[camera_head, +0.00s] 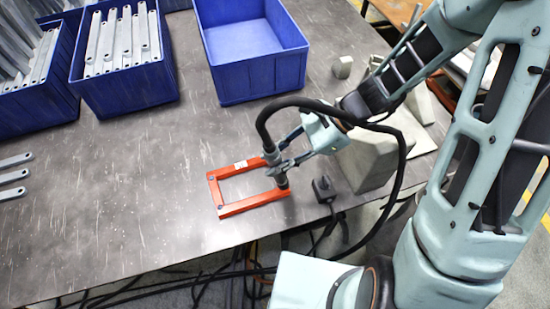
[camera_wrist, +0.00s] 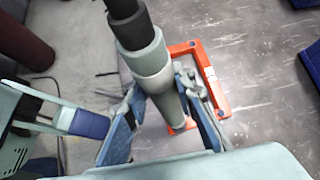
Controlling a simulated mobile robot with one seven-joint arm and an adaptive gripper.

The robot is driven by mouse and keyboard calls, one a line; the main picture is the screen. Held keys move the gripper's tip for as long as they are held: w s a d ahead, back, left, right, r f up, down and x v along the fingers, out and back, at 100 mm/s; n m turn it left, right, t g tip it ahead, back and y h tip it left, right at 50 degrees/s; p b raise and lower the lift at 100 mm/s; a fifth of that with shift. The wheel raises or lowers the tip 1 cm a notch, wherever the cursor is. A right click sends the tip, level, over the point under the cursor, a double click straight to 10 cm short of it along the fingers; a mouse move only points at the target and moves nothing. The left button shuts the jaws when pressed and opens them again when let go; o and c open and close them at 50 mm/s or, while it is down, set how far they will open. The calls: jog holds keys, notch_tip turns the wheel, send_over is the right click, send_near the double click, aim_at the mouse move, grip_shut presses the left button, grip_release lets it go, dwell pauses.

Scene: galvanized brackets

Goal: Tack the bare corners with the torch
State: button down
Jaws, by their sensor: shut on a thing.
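An orange-red fixture frame (camera_head: 214,192) lies flat on the dark worktop near its front edge, with a small white label on its far bar. Its right side is partly hidden by my gripper. My gripper (camera_head: 280,168) is shut on the grey torch (camera_head: 282,181), with a finger on each side of its body. In the wrist view the torch (camera_wrist: 150,58) slants down between the fingers (camera_wrist: 160,97) toward a corner of the orange frame (camera_wrist: 207,76). In the head view the torch's lower end is at the frame's near-right end; I cannot tell whether it touches.
A black hose (camera_head: 263,117) loops from the torch over my arm. A grey block (camera_head: 366,163) and a small black stand (camera_head: 323,188) lie to the right. Blue bins (camera_head: 124,89) with galvanized strips and an empty blue bin (camera_head: 262,82) stand behind. Loose strips (camera_head: 14,177) lie far left.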

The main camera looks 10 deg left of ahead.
aim_at(275, 146)
notch_tip(275, 146, up, 6)
jog(key=p, duration=0.5)
jog(key=shift+w, duration=0.1)
